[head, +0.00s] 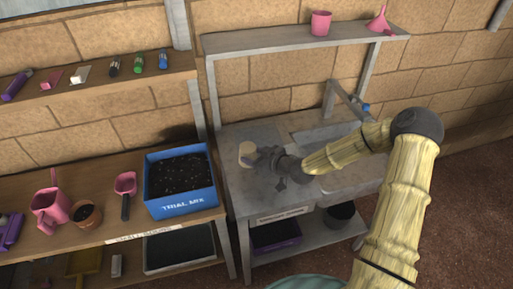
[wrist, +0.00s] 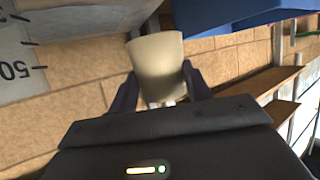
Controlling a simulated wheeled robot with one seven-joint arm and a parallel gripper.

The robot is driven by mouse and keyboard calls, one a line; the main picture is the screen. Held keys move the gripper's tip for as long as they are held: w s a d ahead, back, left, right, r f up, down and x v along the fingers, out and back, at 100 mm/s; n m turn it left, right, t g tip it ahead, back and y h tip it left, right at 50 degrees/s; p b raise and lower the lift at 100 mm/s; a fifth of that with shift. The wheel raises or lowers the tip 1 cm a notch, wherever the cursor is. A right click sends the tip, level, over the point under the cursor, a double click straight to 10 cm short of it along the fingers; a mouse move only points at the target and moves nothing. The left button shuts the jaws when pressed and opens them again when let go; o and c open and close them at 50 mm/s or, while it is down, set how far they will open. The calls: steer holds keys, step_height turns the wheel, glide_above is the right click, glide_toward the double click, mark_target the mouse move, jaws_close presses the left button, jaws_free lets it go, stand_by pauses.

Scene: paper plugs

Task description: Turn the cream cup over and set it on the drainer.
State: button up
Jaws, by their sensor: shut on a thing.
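The cream cup (head: 246,151) is in my gripper (head: 259,158), above the left part of the grey metal sink bench in the head view. In the wrist view the cup (wrist: 158,62) stands between the two dark fingers (wrist: 158,88), which press on its sides. Its wider end points to the top of that picture, where the bench side lies, and its narrower end points to the wall side. I cannot see into its mouth. The bench top (head: 235,190) shows bare metal around my gripper; which part is the drainer I cannot tell clearly.
A blue tray of dark mix (head: 180,210) stands on the wooden bench to the left. A metal shelf (head: 270,38) above the sink holds a pink cup (head: 320,23) and a pink funnel (head: 379,20). A tap (head: 350,98) rises behind the sink.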

steer(key=shift+w, duration=0.3)
steer(key=shift+s, duration=0.4)
steer(key=shift+s+d, duration=0.1)
steer(key=shift+d, duration=0.1)
steer(key=shift+d+f+b, duration=0.25)
steer(key=shift+f+b, duration=0.2)
steer(key=shift+f, duration=0.2)
steer(key=f+b, duration=0.2)
steer(key=f, duration=0.1)
steer(key=f+b, duration=0.1)
steer(key=shift+a+f, duration=0.3)
steer(key=shift+f, duration=0.05)
steer(key=shift+f+b, duration=0.4)
steer(key=shift+f, duration=0.45)
steer(key=shift+f+b, duration=0.5)
steer(key=shift+f, duration=0.05)
